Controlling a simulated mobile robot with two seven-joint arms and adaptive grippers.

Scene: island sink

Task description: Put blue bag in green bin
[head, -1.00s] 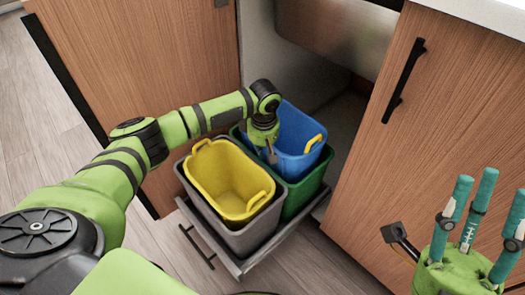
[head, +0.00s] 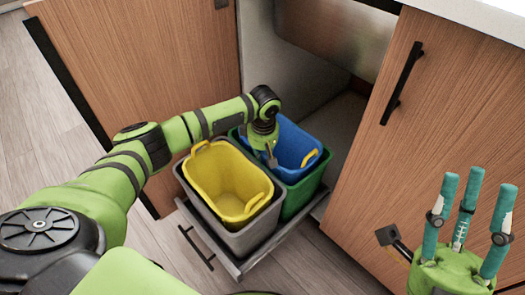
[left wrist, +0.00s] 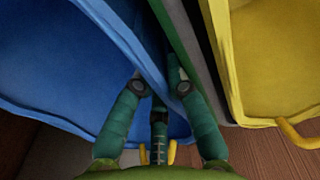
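The blue bag (head: 300,143), with a yellow handle, sits inside the green bin (head: 308,190) in the head view, its upper part above the bin's rim. My left gripper (head: 268,155) is at the bag's left side, beside the yellow bag. In the left wrist view, my left gripper's fingers (left wrist: 158,90) are spread apart on either side of the blue bag's wall (left wrist: 120,40), and I see no firm grip on it. The green bin's edge (left wrist: 180,30) runs just to the right. My right gripper (head: 468,205) is open and empty at the lower right.
A yellow bag (head: 228,180) sits in a grey bin (head: 247,237) left of the green bin. Both bins stand in a pulled-out drawer (head: 210,240) under the sink. Wooden cabinet fronts (head: 450,130) flank the opening. The floor in front is clear.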

